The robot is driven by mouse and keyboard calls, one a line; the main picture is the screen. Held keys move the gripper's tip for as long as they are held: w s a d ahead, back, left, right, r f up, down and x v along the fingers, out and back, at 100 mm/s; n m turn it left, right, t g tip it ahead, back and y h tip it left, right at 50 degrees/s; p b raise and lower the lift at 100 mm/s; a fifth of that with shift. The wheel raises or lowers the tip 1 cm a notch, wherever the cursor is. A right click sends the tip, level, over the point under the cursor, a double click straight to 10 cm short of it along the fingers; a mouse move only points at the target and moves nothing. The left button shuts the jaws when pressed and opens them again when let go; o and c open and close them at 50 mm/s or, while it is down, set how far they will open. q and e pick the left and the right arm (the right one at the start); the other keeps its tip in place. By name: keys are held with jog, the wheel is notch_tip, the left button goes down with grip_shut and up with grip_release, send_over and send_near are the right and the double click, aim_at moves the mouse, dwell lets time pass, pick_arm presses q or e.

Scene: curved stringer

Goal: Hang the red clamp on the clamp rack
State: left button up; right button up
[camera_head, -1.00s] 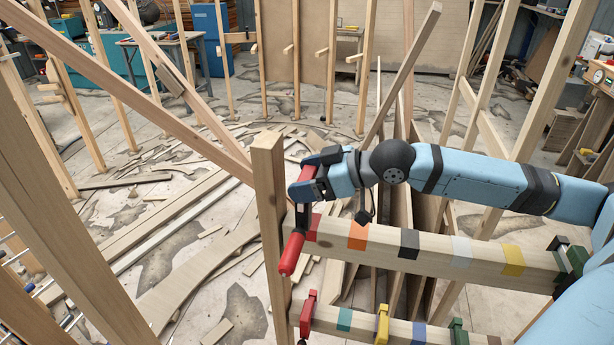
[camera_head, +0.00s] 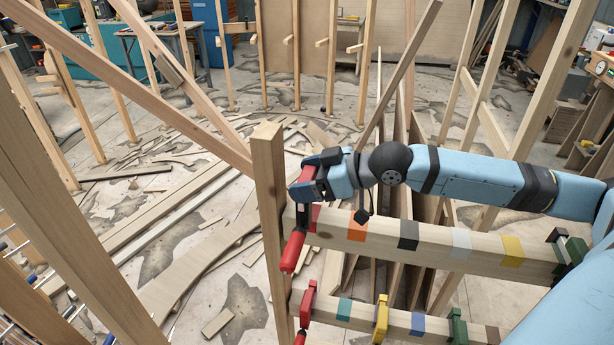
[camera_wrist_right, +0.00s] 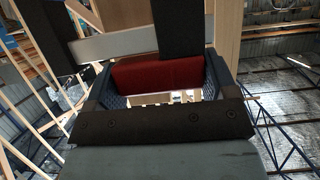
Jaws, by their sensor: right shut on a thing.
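My right gripper (camera_head: 308,183) is shut on a red clamp (camera_head: 294,252), at the left end of the upper rail of the clamp rack (camera_head: 385,235). The clamp's red handle hangs down in front of the rail, next to the upright post, close to the red patch (camera_head: 314,217). Whether the clamp touches the rail I cannot tell; the gripper hides its upper part. In the right wrist view, the clamp's red body (camera_wrist_right: 157,73) sits between the fingers. My left gripper is not in view.
The lower rail carries another red clamp (camera_head: 307,304), a yellow clamp (camera_head: 380,319) and a green clamp (camera_head: 456,328). Dark clamps (camera_head: 570,255) hang at the upper rail's right end. A wooden post (camera_head: 271,200) stands just left of the gripper. Wood offcuts litter the floor.

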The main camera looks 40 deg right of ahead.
jog(key=shift+r, duration=0.1)
dwell(0.3)
jog(key=shift+f, duration=0.25)
jog(key=shift+f, duration=1.55)
jog(key=shift+f, duration=0.15)
